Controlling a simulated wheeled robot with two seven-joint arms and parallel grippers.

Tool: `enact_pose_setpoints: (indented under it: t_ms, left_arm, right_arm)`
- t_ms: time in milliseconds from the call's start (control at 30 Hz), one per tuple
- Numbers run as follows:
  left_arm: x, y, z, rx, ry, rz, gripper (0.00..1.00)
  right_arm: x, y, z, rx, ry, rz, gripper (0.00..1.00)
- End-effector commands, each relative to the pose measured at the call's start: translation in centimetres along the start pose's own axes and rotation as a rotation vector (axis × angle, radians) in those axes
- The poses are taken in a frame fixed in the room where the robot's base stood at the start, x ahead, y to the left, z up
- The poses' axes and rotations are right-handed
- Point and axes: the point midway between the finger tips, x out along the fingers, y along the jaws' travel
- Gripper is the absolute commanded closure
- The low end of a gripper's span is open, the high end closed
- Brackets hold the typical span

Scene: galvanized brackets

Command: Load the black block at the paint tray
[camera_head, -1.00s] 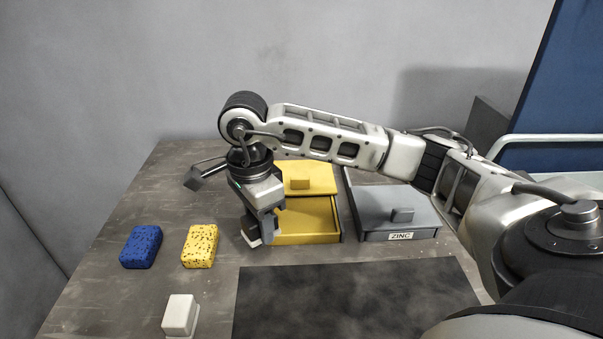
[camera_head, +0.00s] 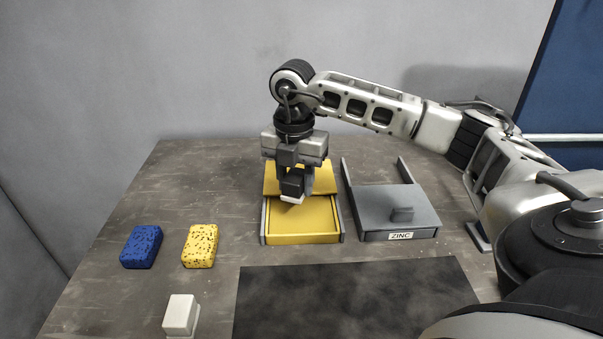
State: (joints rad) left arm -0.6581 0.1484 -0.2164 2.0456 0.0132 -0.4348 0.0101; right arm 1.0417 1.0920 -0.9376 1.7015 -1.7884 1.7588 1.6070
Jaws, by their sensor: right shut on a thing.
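My right gripper (camera_head: 295,187) is shut on the black block (camera_head: 292,184), which has a pale strip at its lower end. It holds the block over the yellow paint tray (camera_head: 303,238). The tray's front part is uncovered and looks empty; a yellow lid (camera_head: 325,180) lies over the back part, partly hidden behind my gripper. The block appears to be above the tray, but I cannot tell its exact height. My left gripper is not in view.
A grey tray labelled ZINC (camera_head: 370,213) with a knobbed lid stands to the right. A blue sponge (camera_head: 141,247), a yellow speckled sponge (camera_head: 200,246) and a white block (camera_head: 180,314) are at left. A dark mat (camera_head: 350,300) lies bare in front.

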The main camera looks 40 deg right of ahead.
Motion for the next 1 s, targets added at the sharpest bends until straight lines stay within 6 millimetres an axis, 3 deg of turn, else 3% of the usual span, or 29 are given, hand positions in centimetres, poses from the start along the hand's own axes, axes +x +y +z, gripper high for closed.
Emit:
enact_pose_setpoints:
  t_ms: [100,300,567,1000]
  left_arm:
    - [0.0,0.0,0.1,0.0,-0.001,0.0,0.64]
    - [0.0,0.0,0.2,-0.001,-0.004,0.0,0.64]
    - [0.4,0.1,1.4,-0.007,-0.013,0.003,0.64]
    - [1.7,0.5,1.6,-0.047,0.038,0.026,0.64]
  right_arm:
    - [-0.3,-0.4,0.9,0.202,0.0,0.004,0.81]
    - [-0.4,-0.7,1.5,0.376,0.002,0.007,0.81]
    - [0.8,-0.7,1.6,0.396,0.001,0.007,0.81]
    - [5.2,-0.7,1.5,0.393,0.001,0.008,0.81]
